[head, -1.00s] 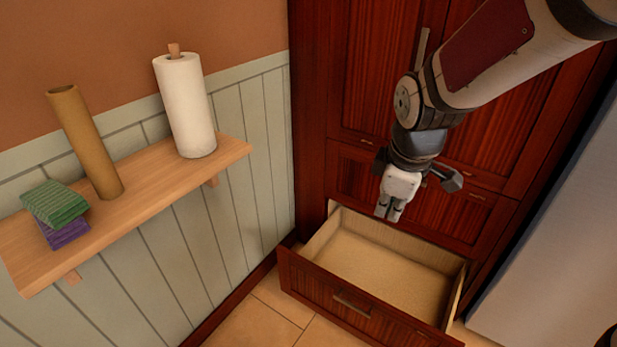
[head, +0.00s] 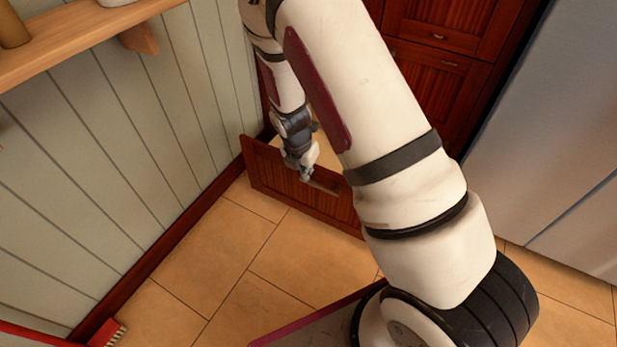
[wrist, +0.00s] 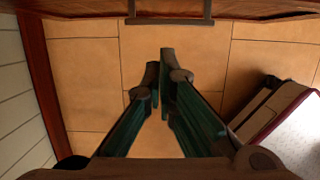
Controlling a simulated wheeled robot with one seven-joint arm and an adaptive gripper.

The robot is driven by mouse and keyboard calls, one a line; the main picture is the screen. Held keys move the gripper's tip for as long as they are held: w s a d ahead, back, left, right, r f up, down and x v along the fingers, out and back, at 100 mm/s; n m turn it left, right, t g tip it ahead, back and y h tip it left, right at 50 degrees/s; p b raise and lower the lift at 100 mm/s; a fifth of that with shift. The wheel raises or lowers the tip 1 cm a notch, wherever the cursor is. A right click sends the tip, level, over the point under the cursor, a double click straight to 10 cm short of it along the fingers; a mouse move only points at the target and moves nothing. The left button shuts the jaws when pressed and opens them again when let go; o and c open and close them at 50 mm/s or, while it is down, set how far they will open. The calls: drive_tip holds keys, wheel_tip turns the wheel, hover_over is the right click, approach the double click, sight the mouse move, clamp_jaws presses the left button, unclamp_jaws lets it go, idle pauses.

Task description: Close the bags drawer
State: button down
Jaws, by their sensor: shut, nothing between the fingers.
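The bags drawer is low in the dark red wood cabinet and stands open. Its front panel (head: 272,178) sticks out into the room, and a little of the pale interior shows behind it. My arm hides its right part. My gripper (head: 306,177) is shut and empty, outside the drawer at its front, just left of the bar handle (head: 326,187) in the head view. In the wrist view the shut fingers (wrist: 161,60) point toward the drawer front (wrist: 85,13) and handle (wrist: 180,20) at the top edge, with floor showing between. I cannot tell whether they touch.
The green panelled wall (head: 120,150) runs close along the left. A wooden shelf (head: 85,45) juts from it. A grey appliance (head: 545,140) stands at the right. Tiled floor (head: 215,255) is clear before the drawer. A red-edged brush (head: 108,333) is at the bottom left.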

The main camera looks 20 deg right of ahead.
sight(314, 184)
drive_tip(key=w+d+f+b, duration=0.1)
drive_tip(key=f, duration=0.2)
drive_tip(key=w+d+f+b, duration=0.1)
drive_tip(key=f+b, duration=0.1)
drive_tip(key=f, duration=0.1)
drive_tip(key=d+f+b, duration=0.1)
drive_tip(key=d+f, duration=0.1)
drive_tip(key=f, duration=0.1)
drive_tip(key=shift+w+b, duration=0.35)
drive_tip(key=shift+w, duration=0.05)
drive_tip(key=shift+w+d, duration=0.45)
drive_tip(key=shift+d, duration=0.1)
